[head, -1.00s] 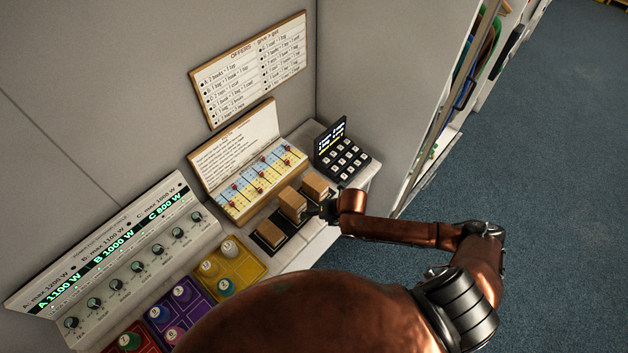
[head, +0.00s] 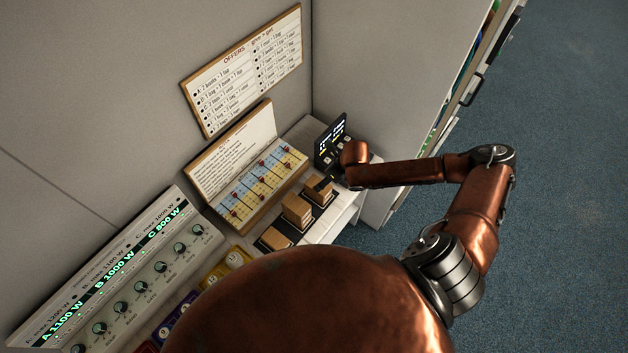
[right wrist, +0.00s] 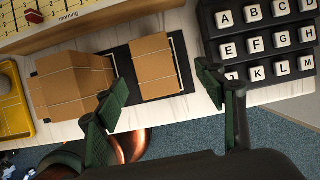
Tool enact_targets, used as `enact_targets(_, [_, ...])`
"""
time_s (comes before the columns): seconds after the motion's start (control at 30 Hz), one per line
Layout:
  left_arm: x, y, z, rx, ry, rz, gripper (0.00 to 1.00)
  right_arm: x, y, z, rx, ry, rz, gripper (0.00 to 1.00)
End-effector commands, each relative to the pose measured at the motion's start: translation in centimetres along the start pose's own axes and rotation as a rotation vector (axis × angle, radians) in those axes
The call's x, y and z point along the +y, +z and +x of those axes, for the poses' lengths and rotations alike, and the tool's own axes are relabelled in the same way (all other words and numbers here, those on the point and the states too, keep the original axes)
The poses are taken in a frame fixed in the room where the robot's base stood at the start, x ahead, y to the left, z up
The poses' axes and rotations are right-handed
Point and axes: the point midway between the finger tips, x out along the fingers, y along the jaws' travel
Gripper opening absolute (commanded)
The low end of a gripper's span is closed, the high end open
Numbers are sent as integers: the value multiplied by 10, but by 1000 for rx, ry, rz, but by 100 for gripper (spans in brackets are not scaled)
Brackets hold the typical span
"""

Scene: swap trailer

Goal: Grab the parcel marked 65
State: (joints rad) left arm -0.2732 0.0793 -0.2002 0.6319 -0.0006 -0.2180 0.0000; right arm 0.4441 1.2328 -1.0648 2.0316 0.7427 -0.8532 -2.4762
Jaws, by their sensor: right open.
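Three brown cardboard parcels stand in a row on black pads: a near one (head: 275,238), a middle one (head: 297,209) and a far one (head: 317,189). No number is legible on any of them, so I cannot tell which is marked 65. My right gripper (right wrist: 160,94) is open and empty in the right wrist view. Its fingers appear on either side of the far parcel (right wrist: 155,66), apparently above it; I cannot tell whether they touch it. Another, taller-looking parcel (right wrist: 72,82) is left of the fingers. My left gripper is not in view.
A black letter keypad (right wrist: 262,40) stands close beyond the far parcel. A yellow-and-blue peg board (head: 262,185) lies behind the parcels, with an offers board (head: 243,72) on the wall. A dial panel (head: 120,280) and a yellow tray (head: 226,268) are to the left.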

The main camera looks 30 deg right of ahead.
Motion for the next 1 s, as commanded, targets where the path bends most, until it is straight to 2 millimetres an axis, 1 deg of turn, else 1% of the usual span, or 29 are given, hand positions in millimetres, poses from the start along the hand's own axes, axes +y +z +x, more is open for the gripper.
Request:
enact_targets(0.07, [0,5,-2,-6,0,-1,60,1,-1,8,2,2,0,64])
enact_targets(0.13, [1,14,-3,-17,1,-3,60,1,0,16,1,2,0,64])
enact_targets(0.3, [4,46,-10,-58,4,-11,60,5,-1,31,1,4,2,64])
enact_targets(0.4, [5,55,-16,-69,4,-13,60,8,0,44,1,4,1,64])
enact_targets(0.53, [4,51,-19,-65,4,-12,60,9,-1,62,0,2,3,64])
enact_targets(0.63, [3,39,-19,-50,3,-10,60,9,-1,71,0,1,1,64])
enact_targets(0.8, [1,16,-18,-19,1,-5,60,8,-1,75,0,0,-1,64])
enact_targets(0.9, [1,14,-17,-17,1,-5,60,8,-1,75,0,0,-1,64])
enact_targets(1.0, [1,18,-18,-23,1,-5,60,8,-1,75,0,0,-1,64])
